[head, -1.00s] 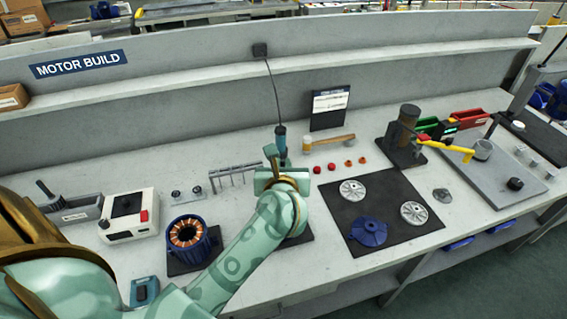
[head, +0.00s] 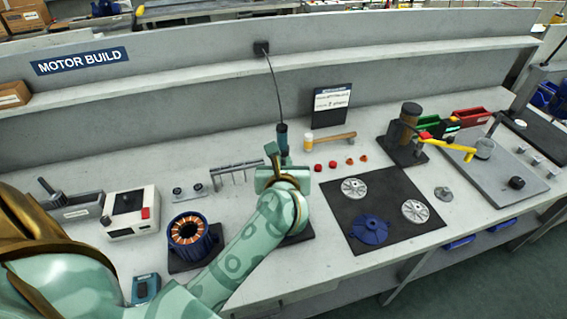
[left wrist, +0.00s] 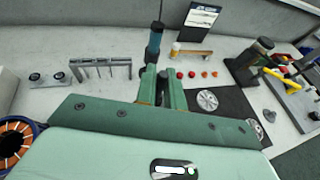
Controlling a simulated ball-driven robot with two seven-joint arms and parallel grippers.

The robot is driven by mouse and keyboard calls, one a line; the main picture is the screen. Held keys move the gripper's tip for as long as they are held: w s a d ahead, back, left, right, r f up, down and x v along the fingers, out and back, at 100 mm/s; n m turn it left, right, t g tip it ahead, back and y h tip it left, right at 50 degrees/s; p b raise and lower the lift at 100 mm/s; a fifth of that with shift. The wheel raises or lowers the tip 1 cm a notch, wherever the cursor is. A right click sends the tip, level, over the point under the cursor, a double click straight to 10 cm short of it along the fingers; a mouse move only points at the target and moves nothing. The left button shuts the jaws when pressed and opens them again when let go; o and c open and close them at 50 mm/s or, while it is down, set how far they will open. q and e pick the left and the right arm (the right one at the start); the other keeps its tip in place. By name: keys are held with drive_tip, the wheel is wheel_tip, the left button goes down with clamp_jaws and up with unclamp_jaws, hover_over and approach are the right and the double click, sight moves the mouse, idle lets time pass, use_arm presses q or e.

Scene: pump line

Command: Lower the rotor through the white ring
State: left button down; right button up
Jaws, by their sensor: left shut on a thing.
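My left gripper (head: 278,162) is over the middle of the bench, and its two green fingers also show in the left wrist view (left wrist: 161,78). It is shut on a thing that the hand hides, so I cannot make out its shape. I cannot pick out the rotor or the white ring in either view. A dark pad (head: 301,238) lies partly hidden under my left arm. A blue stator with copper windings (head: 188,235) stands left of the arm and shows at the left edge of the wrist view (left wrist: 12,143). My right gripper is not in view.
A corded blue driver (head: 282,137) stands behind the gripper. A rack (head: 237,172) is to its left, a hammer (head: 330,141) and red caps behind right. A black mat (head: 395,190) with metal discs and a blue cover (head: 369,229) lies right. A press (head: 408,135) stands beyond.

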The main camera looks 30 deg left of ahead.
use_arm(q)
drive_tip(key=shift+f+b, duration=0.45)
drive_tip(key=shift+f, duration=0.05)
idle(0.4)
drive_tip(key=shift+f+b, duration=0.45)
drive_tip(key=shift+f, duration=0.15)
idle(0.8)
drive_tip(key=shift+f+b, duration=0.5)
drive_tip(key=shift+f, duration=0.1)
idle(0.8)
drive_tip(key=shift+f+b, duration=2)
drive_tip(key=shift+f, duration=0.65)
drive_tip(key=c, duration=1.2)
unclamp_jaws()
drive_tip(key=shift+o, duration=0.2)
